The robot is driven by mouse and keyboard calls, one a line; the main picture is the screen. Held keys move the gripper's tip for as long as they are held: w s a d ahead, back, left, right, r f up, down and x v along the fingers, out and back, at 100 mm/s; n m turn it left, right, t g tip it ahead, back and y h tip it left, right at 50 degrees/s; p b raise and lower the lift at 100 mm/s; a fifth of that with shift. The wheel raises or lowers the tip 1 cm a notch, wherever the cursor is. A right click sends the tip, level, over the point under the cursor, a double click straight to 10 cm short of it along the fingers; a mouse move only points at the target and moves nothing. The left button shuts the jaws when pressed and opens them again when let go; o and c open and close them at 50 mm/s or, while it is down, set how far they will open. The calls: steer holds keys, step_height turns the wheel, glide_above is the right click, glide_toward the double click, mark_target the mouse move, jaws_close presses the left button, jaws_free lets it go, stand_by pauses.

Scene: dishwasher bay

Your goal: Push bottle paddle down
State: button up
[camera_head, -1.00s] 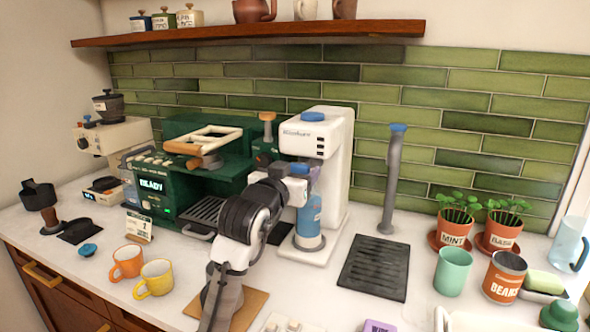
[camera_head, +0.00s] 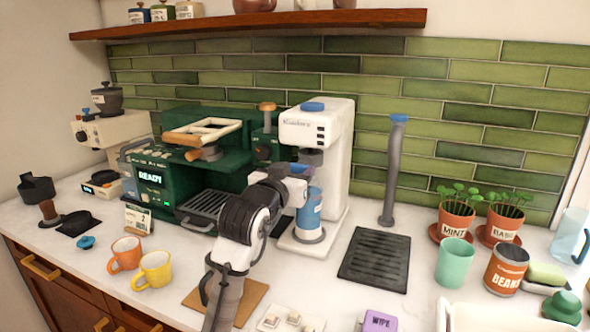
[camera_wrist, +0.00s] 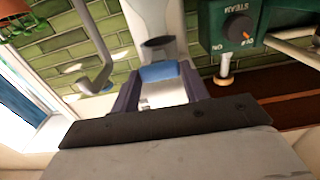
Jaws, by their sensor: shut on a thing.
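The white machine (camera_head: 326,130) stands right of the green coffee machine, with a blue cap (camera_head: 313,107) on top. A blue bottle (camera_head: 309,208) stands upright under its dark nozzle (camera_head: 311,156). My gripper (camera_head: 296,171) reaches to the front of the machine, beside the bottle's upper part. In the wrist view, which is upside down, my gripper (camera_wrist: 159,88) is shut on a small blue block (camera_wrist: 158,72), apparently the paddle. My fingers hide most of the paddle in the head view, and I cannot tell how far down it sits.
The green coffee machine (camera_head: 152,187) is close on the left. Two mugs, orange (camera_head: 125,253) and yellow (camera_head: 154,269), stand in front of it. A black drain grate (camera_head: 375,257) and a grey post (camera_head: 393,170) are right. Potted herbs (camera_head: 456,218) stand farther right.

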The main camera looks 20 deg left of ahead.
steer(key=shift+f+b, duration=0.3)
steer(key=shift+f, duration=0.85)
steer(key=o, duration=1.4)
steer(key=shift+s, duration=0.1)
steer(key=s+b, duration=0.3)
steer(key=s, duration=1)
steer(key=shift+s+a, duration=0.25)
steer(key=shift+s, duration=0.1)
steer(key=shift+r, duration=0.1)
